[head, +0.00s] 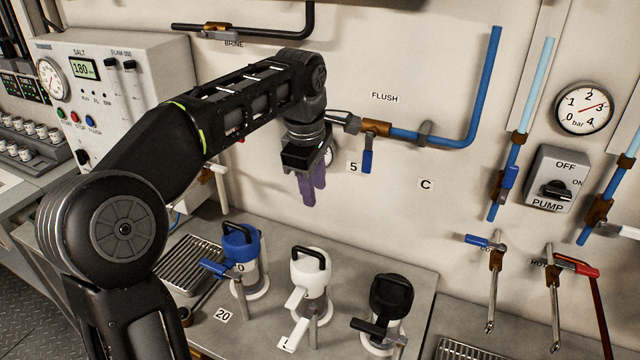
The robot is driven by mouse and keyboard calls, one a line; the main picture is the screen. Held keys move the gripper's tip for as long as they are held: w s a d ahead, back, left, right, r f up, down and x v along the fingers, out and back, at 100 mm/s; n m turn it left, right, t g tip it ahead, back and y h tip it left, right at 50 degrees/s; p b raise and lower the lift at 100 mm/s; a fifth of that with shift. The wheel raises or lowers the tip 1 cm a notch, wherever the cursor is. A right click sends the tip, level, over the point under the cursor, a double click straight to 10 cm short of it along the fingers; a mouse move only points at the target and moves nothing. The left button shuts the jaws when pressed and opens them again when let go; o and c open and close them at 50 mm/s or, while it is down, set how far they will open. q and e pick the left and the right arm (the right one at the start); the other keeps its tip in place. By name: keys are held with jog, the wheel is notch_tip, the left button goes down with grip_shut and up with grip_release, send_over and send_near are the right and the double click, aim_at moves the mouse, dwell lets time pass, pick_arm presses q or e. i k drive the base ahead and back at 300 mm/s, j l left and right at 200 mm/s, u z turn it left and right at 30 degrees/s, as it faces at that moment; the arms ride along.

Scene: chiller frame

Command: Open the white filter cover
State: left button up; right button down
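The white filter (307,284) stands on the bench between a blue and a black one. Its white cover (304,271) sits on top of the body, with a dark arched handle (309,257) standing up from it. A white lever (299,328) slants down at its front. My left gripper (312,198) points down with purple fingers, above the white filter and clear of it. Nothing shows between the fingers, but their gap is hard to judge from this angle. My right gripper is out of view.
The blue filter (240,248) stands left of the white one, the black filter (388,297) right of it. A blue-handled valve (367,160) on the wall pipe is close to my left gripper. Drain grates lie at left (192,262) and lower right (462,350).

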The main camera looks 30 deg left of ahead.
aim_at(310, 267)
jog(key=k, duration=1)
